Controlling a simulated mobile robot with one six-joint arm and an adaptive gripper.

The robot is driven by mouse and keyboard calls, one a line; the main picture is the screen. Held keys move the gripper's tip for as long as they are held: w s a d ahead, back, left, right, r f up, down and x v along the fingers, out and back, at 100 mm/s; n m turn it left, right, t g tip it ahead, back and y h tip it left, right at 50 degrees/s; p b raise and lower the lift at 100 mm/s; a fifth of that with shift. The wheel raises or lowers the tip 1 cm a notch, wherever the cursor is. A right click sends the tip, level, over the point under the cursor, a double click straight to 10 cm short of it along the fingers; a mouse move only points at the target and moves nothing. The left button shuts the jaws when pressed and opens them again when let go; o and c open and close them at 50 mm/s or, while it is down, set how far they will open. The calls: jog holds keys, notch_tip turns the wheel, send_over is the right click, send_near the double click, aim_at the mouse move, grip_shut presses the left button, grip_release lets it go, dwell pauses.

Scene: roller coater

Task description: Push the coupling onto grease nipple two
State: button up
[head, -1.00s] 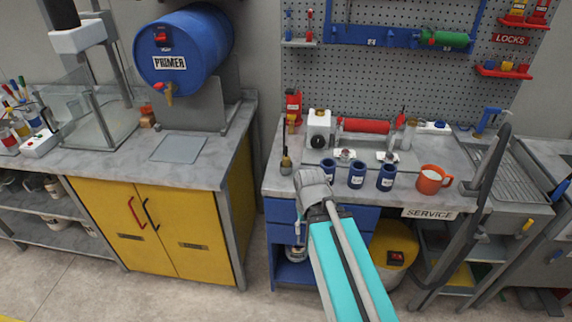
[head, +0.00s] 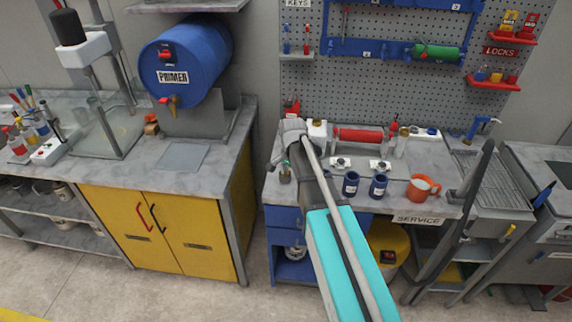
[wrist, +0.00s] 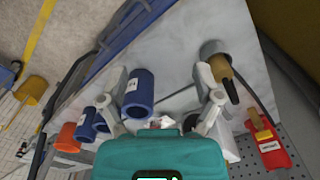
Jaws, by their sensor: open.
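My gripper (wrist: 163,100) is open and empty over the bench top, its two fingers apart in the wrist view. A blue cup (wrist: 140,92) stands below the left finger. A small white fitting (wrist: 162,122) shows between the fingers, partly cut off by my gripper body. In the head view, two small pale fittings with dark tops, the left one (head: 340,163) and the right one (head: 380,166), sit behind the blue cups; I cannot tell which is nipple two. A red cylinder (head: 358,134) lies behind them. I cannot clearly make out the coupling.
Blue cups (head: 351,184) and an orange mug (head: 422,188) stand along the front of the bench. A grey pot with a brush (wrist: 215,55) is near the right finger. A red labelled object (wrist: 268,145) lies right of it. A pegboard (head: 385,75) rises behind.

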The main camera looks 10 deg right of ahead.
jog(key=w+r+m+p, duration=0.5)
jog(key=w+r+m, duration=0.2)
jog(key=w, duration=0.5)
jog(key=shift+m+p, duration=0.3)
jog(key=shift+p, duration=0.1)
notch_tip(320, 180, down, 9)
jog(key=b, duration=0.8)
jog(key=shift+r+b, duration=0.2)
jog(key=shift+b, duration=0.15)
jog(key=f+b, duration=0.3)
jog(key=shift+s+d+f, duration=0.1)
jog(key=shift+s+f, duration=0.05)
jog(key=shift+s, duration=0.25)
jog(key=shift+f+b, duration=0.9)
jog(key=shift+b, duration=0.2)
